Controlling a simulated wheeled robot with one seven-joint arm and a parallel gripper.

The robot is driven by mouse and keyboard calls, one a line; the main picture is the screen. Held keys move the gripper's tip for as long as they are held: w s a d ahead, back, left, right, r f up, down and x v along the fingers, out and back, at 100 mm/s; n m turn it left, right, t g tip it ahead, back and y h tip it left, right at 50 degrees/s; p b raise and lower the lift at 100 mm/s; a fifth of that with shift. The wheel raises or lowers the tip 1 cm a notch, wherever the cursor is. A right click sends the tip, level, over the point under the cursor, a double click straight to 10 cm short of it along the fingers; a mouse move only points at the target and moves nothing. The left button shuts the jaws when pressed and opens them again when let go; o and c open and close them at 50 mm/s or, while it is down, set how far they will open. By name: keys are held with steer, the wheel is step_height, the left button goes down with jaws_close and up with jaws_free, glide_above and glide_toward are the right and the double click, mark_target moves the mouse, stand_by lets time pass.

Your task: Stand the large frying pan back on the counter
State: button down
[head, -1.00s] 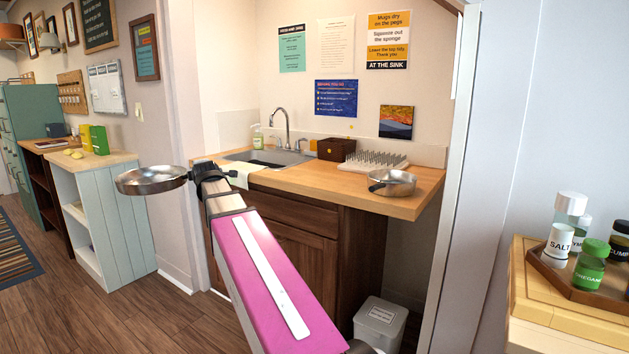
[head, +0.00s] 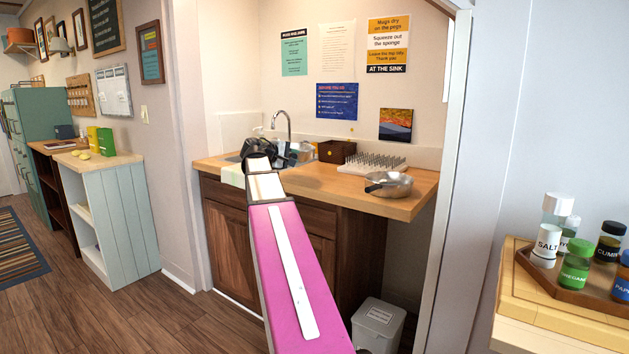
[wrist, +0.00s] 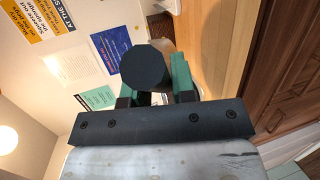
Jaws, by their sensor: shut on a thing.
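My gripper (head: 262,150) is above the front edge of the counter (head: 345,192), by the sink. It is shut on the dark handle (wrist: 148,68) of the large frying pan, whose round end shows between the green fingers in the wrist view. In the head view a shiny grey part of the pan (head: 300,152) seems to show just right of the gripper, in front of the sink's back. The rest of the pan is hidden, and I cannot tell its exact tilt. The pan is apart from the second pan.
A second, smaller metal pan (head: 388,185) sits on the counter's right end. Behind it are a spiked drying rack (head: 372,163) and a brown box (head: 336,151). A faucet (head: 288,124) rises behind the gripper. Bare counter lies between gripper and second pan.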

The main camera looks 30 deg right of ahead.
steer(key=shift+s+d, duration=0.2)
steer(key=shift+d, duration=0.25)
steer(key=s+d+f, duration=0.2)
steer(key=d+f, duration=0.8)
steer(key=d, duration=0.1)
steer(key=shift+f, duration=0.3)
steer(key=c, duration=0.9)
jaws_free()
steer(key=shift+f, duration=0.15)
steer(key=shift+c, duration=0.2)
